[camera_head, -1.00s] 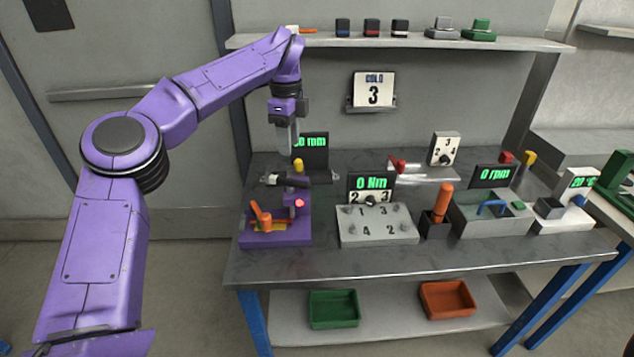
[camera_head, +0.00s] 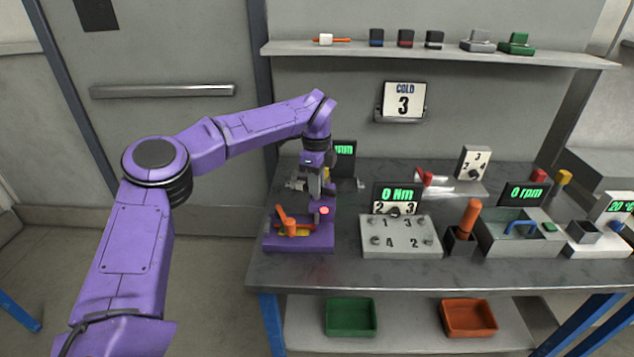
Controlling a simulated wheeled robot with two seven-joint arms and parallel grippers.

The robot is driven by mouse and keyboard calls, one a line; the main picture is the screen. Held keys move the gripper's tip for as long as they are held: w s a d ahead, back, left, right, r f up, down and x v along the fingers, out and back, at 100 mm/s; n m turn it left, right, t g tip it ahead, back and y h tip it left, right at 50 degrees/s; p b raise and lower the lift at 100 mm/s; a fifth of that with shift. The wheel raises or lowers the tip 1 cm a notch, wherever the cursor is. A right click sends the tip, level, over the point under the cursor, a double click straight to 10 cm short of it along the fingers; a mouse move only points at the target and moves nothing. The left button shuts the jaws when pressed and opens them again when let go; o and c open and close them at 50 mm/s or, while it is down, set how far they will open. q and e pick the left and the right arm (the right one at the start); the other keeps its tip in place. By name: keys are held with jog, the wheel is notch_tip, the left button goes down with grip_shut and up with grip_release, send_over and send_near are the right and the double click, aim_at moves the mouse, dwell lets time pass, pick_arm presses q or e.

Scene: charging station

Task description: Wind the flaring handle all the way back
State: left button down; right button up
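A purple tool (camera_head: 300,243) stands at the left end of the grey workbench. It has an orange lever (camera_head: 287,222) at its front left, a yellow part low beside it and a red light (camera_head: 324,210) on its right. A grey crossbar (camera_head: 293,184) shows at its top left. My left gripper (camera_head: 316,188) points down at the top of this tool, close over or around its upper part. The gripper hides most of the top, and I cannot see the yellow knob there. Its fingers are too small to tell open from shut. My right gripper is not in view.
A display (camera_head: 344,157) stands just behind my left gripper, partly hidden. A grey numbered block (camera_head: 401,236) with a "0 Nm" display (camera_head: 397,196) sits to the right. An orange-handled tool (camera_head: 467,220) stands in a dark holder beyond it. A shelf (camera_head: 440,54) runs above.

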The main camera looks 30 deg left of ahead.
pick_arm(q)
jog(key=shift+f+b, duration=0.15)
jog(key=shift+b, duration=0.45)
jog(key=n+b, duration=1.1)
jog(key=b, duration=0.4)
jog(key=n+b, duration=0.2)
jog(key=n, duration=0.1)
jog(key=shift+n+b, duration=0.35)
jog(key=shift+n, duration=0.05)
jog(key=shift+r+n+b, duration=0.15)
jog(key=shift+n+b, duration=0.3)
jog(key=shift+n, duration=0.5)
jog(key=shift+r+n+b, duration=0.1)
jog(key=shift+n+b, duration=0.3)
jog(key=shift+n, duration=0.55)
jog(key=c, duration=1)
grip_release()
jog(key=shift+c, duration=0.2)
